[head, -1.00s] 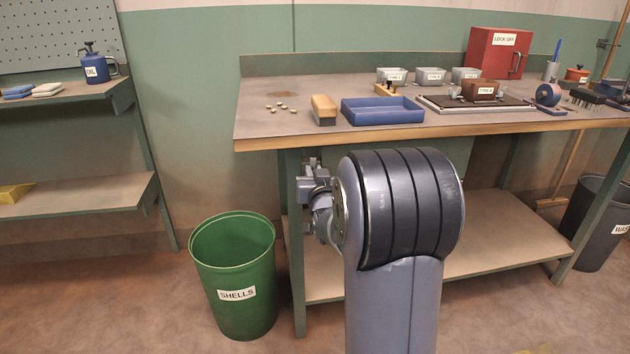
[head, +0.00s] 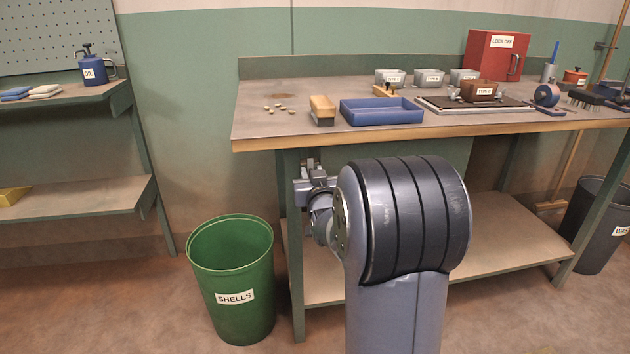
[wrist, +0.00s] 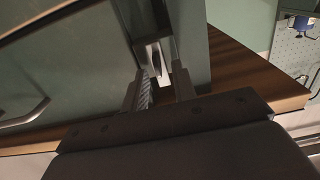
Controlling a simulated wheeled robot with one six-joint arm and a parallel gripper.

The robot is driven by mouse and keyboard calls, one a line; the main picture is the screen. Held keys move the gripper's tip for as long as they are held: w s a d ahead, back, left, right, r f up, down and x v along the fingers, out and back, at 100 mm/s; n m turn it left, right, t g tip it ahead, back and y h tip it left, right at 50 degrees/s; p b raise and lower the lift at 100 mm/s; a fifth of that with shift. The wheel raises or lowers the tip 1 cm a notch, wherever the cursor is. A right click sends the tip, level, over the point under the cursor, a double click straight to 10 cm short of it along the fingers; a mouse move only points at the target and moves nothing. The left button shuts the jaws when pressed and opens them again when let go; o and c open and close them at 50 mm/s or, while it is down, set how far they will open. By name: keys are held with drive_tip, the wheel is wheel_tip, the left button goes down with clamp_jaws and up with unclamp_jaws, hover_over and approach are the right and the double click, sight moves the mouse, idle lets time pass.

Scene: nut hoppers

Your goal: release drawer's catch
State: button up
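In the wrist view, a green drawer front (wrist: 85,65) with a bar handle (wrist: 28,114) fills the left side. A small pale metal catch (wrist: 153,53) with a dark slot-like part stands at the drawer's edge, beside a green upright. My gripper (wrist: 163,84) points at the catch, its two fingers apart with a gap between them. The catch shows just beyond the fingertips; I cannot tell whether they touch it. In the head view, my gripper's wrist part shows under the bench's front edge, and my arm hides the drawer.
The workbench (head: 265,137) carries a blue tray (head: 380,120), a brush (head: 322,110), small bins, loose nuts and a red lock-off box (head: 494,55). A green shells bin (head: 232,285) stands on the floor to the left. The bench's lower shelf (head: 500,235) looks clear.

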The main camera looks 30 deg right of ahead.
drive_tip(key=p+v, duration=0.1)
drive_tip(key=v, duration=0.9)
drive_tip(key=shift+s, duration=0.3)
drive_tip(key=shift+m, duration=0.3)
drive_tip(key=x, duration=1.1)
drive_tip(key=shift+r, duration=0.15)
drive_tip(key=shift+s+m, duration=0.1)
drive_tip(key=shift+m, duration=0.3)
drive_tip(key=shift+f, duration=0.25)
